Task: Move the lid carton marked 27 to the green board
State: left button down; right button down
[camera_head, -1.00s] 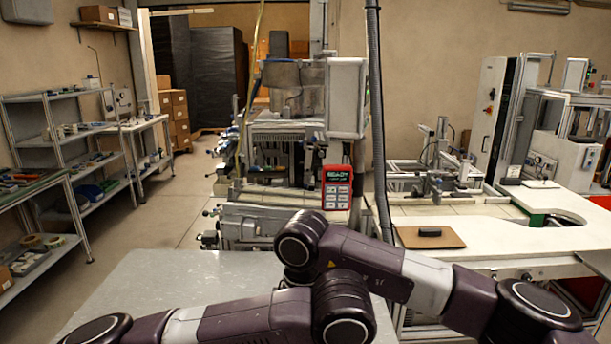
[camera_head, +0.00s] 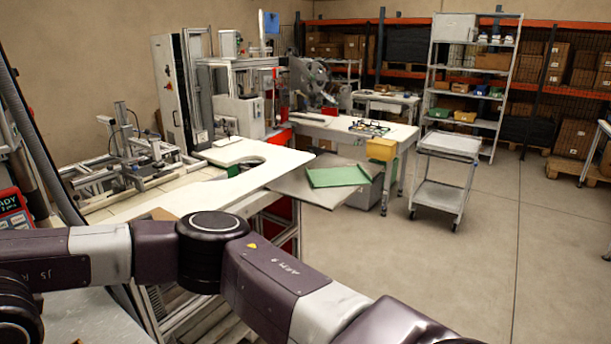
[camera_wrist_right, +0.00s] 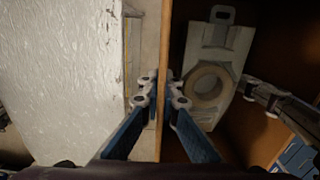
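The green board (camera_head: 338,177) lies flat on a grey tabletop in the middle of the head view. Neither gripper shows there; only my dark arm links cross the front. In the right wrist view my right gripper (camera_wrist_right: 162,92) has a finger on each side of the thin brown wall of an open carton (camera_wrist_right: 161,125) and appears closed on it. Inside the carton lies a pale piece with a handle and a round tape-like ring (camera_wrist_right: 207,84). Another gripper, apparently my left (camera_wrist_right: 260,97), shows at the carton's far right side; its grip is unclear. No number 27 is readable.
A grey tabletop (camera_wrist_right: 70,80) lies left of the carton.

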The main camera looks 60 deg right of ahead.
aim_at(337, 176)
jog(key=z, duration=0.95)
jog(key=i+l+z, duration=0.5)
jog(key=i+z, duration=0.15)
jog(key=i+l, duration=0.2)
jog(key=i, duration=0.3)
jog(key=i+l, duration=0.25)
jog(key=i, duration=0.25)
jog(key=i+l, duration=0.2)
jog(key=i, duration=0.3)
jog(key=i+l, duration=0.2)
jog(key=i, duration=0.3)
jog(key=i+l, duration=0.25)
jog(key=i, duration=0.2)
